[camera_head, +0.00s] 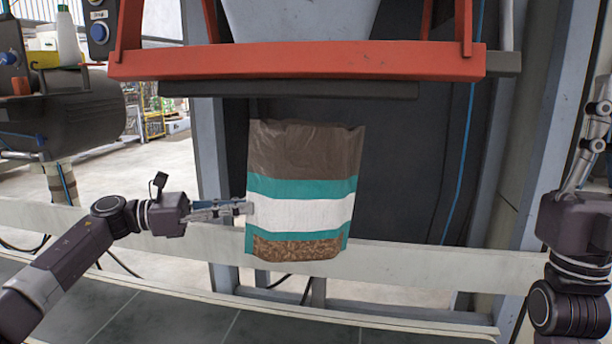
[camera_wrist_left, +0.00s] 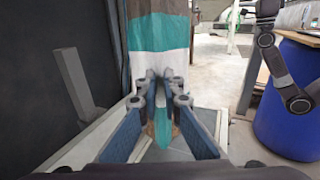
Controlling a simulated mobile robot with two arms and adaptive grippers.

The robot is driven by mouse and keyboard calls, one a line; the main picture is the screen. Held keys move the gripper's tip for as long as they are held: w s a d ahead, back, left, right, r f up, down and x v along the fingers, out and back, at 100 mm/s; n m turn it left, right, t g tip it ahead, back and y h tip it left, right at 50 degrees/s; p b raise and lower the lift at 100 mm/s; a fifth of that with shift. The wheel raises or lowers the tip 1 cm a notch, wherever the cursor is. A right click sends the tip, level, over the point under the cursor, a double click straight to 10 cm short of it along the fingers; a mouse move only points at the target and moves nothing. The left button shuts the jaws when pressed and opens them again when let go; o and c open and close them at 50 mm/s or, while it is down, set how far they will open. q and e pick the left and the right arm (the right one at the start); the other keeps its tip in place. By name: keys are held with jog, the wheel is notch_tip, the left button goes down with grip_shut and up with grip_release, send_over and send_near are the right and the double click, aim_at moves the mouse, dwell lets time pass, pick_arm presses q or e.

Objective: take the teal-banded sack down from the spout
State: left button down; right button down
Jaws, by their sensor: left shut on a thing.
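The teal-banded sack (camera_head: 305,188) is upright, brown at the top, with a white band between two teal bands and a clear lower part showing brown pellets. Its top edge shows a little below the dark bar (camera_head: 290,90) under the red spout frame (camera_head: 300,62), with a gap between them in the picture. My left gripper (camera_head: 246,208) is shut on the sack's left edge at the white band. In the left wrist view the fingers (camera_wrist_left: 164,85) pinch the sack (camera_wrist_left: 158,45). My right gripper (camera_head: 598,118) points up at the right edge, away from the sack; its fingertips are unclear.
A pale rail (camera_head: 400,270) runs across behind and below the sack. Grey uprights (camera_head: 208,170) stand on both sides of a dark panel (camera_head: 410,160). A dark cylinder (camera_head: 70,115) is at the left. A blue barrel (camera_wrist_left: 290,110) shows in the wrist view.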

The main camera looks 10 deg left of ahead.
pick_arm(q)
jog(key=shift+s+f+b, duration=0.1)
jog(key=shift+s+b, duration=0.65)
jog(key=shift+s, duration=1.05)
jog(key=s+b, duration=0.5)
jog(key=s, duration=0.3)
jog(key=shift+b, duration=0.4)
